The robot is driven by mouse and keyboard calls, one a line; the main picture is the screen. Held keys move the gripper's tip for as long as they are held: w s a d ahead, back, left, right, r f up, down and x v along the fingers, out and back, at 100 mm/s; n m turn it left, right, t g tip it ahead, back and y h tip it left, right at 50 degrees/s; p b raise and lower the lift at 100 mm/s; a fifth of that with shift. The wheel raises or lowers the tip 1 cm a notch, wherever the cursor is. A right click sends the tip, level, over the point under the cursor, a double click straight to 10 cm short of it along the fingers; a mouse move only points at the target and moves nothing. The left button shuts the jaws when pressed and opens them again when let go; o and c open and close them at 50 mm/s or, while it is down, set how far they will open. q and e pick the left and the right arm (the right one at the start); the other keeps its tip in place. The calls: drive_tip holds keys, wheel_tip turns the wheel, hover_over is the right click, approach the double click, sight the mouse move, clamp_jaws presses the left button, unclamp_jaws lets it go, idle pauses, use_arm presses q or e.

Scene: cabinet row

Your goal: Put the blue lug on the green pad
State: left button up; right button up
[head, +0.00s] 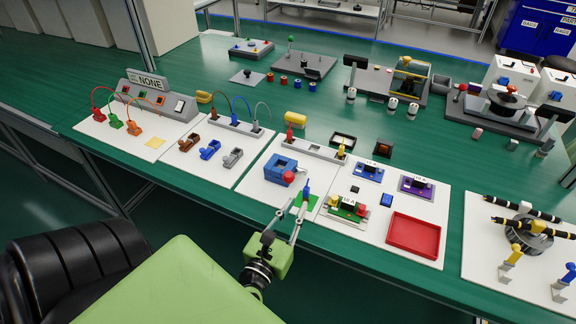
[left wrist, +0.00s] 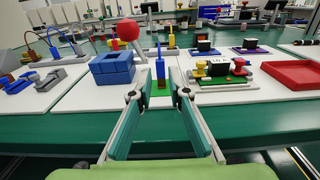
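The blue lug (head: 306,189) is upright at the far part of the green pad (head: 311,203); it appears to stand on it, though its foot is hard to make out. In the left wrist view the blue lug (left wrist: 159,68) shows between and beyond my fingers, with part of the green pad (left wrist: 162,91) below it. My left gripper (head: 294,208) is at the pad's near side, fingers apart and empty. It also shows in the left wrist view (left wrist: 161,82), with a gap around the lug. My right gripper is not in view.
A blue block (head: 280,168) with a red ball (head: 289,177) stands left of the lug. A green module (head: 348,208) is close on the right, with a red tray (head: 413,235) beyond it. Coloured lugs and connectors (head: 210,150) lie on the neighbouring white board.

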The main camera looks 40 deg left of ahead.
use_arm(q)
drive_tip(key=shift+b+v, duration=0.35)
drive_tip(key=shift+v, duration=1.8)
